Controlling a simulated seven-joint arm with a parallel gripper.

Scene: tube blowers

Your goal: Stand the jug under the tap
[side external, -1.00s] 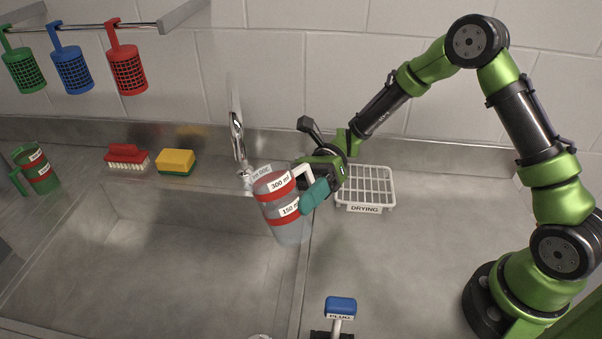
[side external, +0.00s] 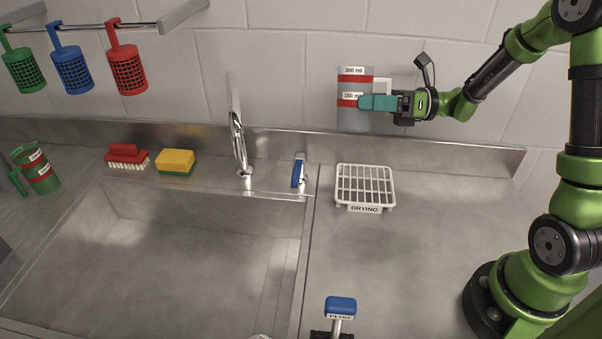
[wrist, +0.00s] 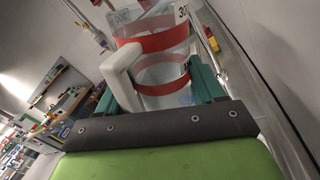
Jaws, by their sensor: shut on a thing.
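A clear jug (side external: 353,120) with red bands and white labels reading 300 ml and 150 ml is held in the air in front of the back wall, roughly upright. My gripper (side external: 378,103) is shut on it from the right. In the wrist view the jug (wrist: 160,65) sits between the teal fingers, with its white handle (wrist: 121,72) towards me. The tap (side external: 238,140) is a curved metal spout behind the sink, to the left of the jug and apart from it. A blue-handled lever (side external: 297,172) stands to the right of the tap.
The sink basin (side external: 190,265) is empty where visible. A drying rack (side external: 365,187) stands on the right counter below the jug. A blue plug handle (side external: 341,306) is at the front. A green jug (side external: 40,170), red brush (side external: 126,157) and sponge (side external: 175,161) are at the left.

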